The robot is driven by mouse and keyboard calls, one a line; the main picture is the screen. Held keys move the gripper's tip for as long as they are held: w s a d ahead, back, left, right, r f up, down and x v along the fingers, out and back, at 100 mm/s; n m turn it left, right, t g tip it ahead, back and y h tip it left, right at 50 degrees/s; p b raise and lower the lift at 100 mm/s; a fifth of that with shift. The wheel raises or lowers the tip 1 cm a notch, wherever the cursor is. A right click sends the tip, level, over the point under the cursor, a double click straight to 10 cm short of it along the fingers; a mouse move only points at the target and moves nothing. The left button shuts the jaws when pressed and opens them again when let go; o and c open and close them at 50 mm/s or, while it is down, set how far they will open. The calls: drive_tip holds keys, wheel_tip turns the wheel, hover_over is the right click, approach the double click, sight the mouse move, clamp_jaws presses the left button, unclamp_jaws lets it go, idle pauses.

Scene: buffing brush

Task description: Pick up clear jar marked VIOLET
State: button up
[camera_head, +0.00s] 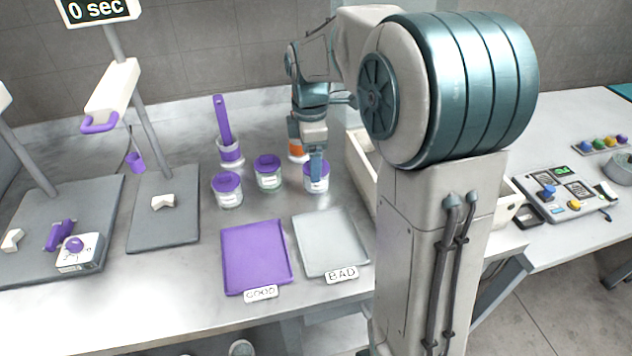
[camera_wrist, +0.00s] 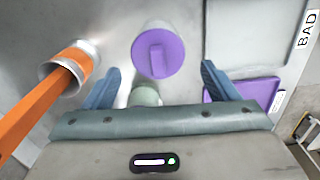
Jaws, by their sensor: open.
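Three clear jars with purple lids stand on the bench in the head view: a left jar (camera_head: 228,198), a middle jar (camera_head: 268,180) and a right jar (camera_head: 316,185). Their labels are too small to read, so I cannot tell which says VIOLET. My gripper (camera_head: 316,160) points down at the right jar and partly covers its lid. In the wrist view my open gripper (camera_wrist: 161,78) has a purple-lidded jar (camera_wrist: 158,52) just beyond and between its fingertips. I see no contact. A pale greenish object (camera_wrist: 145,95) shows partly behind the gripper's palm.
An orange-handled tool stands in a holder (camera_wrist: 85,50) close beside one finger. A purple-handled tool (camera_head: 222,120) stands left of the gripper. A purple GOOD tray (camera_head: 254,256) and a grey BAD tray (camera_head: 330,242) lie in front. A pale bin (camera_head: 362,180) is at right.

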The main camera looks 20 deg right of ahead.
drive_tip(key=f, duration=0.5)
drive_tip(key=shift+d+f, duration=0.15)
drive_tip(key=shift+d, duration=0.15)
drive_tip(key=c, duration=1.2)
